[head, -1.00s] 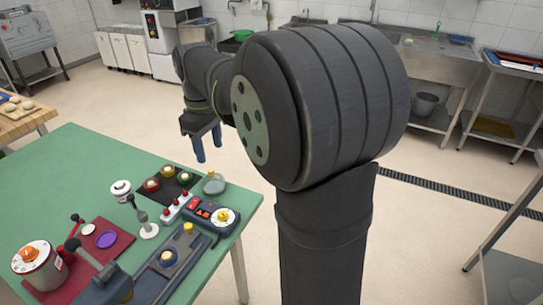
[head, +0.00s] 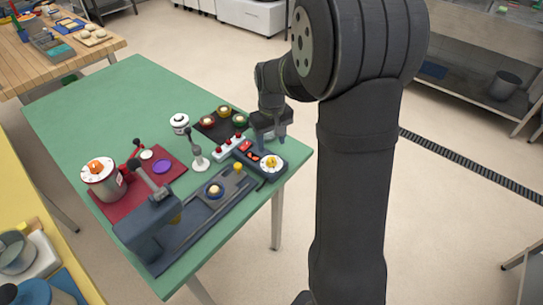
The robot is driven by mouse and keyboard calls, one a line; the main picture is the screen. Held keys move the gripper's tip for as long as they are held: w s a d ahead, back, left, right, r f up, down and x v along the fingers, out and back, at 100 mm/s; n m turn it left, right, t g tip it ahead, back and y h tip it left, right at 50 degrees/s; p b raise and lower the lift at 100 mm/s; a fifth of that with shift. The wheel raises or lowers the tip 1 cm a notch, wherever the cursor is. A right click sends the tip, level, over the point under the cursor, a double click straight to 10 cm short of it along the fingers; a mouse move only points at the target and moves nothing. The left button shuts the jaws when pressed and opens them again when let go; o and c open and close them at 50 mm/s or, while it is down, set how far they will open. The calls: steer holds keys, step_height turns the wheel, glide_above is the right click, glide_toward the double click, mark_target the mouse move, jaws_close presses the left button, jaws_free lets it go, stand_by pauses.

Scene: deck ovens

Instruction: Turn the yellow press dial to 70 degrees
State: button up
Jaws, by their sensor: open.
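The yellow dial (head: 270,161) sits on a round white face at the right end of a dark control box (head: 250,152), near the green table's right edge. My gripper (head: 266,143) points down close behind the dial, over that end of the box. Its jaws are open and empty. Its fingertips are small and dark here, and I cannot tell whether they touch anything. The marks on the dial's face are too small to read.
The green table (head: 100,105) also carries a black tray with several coloured buttons (head: 207,124), a white-based lever (head: 195,150), a red mat with an orange-knobbed pot (head: 103,182), and a large dark press (head: 150,220). The table's far left is clear.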

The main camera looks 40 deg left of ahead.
mark_target(272, 159)
step_height(272, 159, down, 7)
steer(key=shift+f, duration=0.15)
steer(key=c, duration=1)
